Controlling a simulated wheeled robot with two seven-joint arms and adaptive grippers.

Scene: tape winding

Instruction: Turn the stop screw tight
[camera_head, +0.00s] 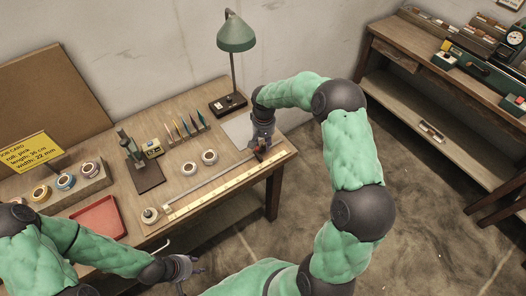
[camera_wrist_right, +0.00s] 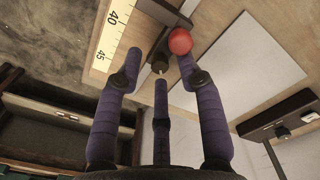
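The stop is a dark block (camera_wrist_right: 155,45) on the ruler rail, near the 40 to 45 marks in the right wrist view. A small pale screw end (camera_wrist_right: 160,68) shows at its near side, and a red ball knob (camera_wrist_right: 180,41) sits beside it. My right gripper (camera_wrist_right: 159,66) has its purple fingers spread around the screw, with a gap on both sides. One finger overlaps the edge of the red knob; I cannot tell whether they touch. In the head view my right gripper (camera_head: 261,142) is over the rail's right end. My left gripper (camera_head: 190,274) hangs in front of the table, fingers apart and empty.
The ruler rail (camera_head: 215,190) runs along the table's front edge. A green lamp (camera_head: 236,38) stands behind my right gripper. White rolls, a dispenser (camera_head: 143,170) and a red tray (camera_head: 98,218) stand further left. A shelf bench (camera_head: 440,110) is at the right.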

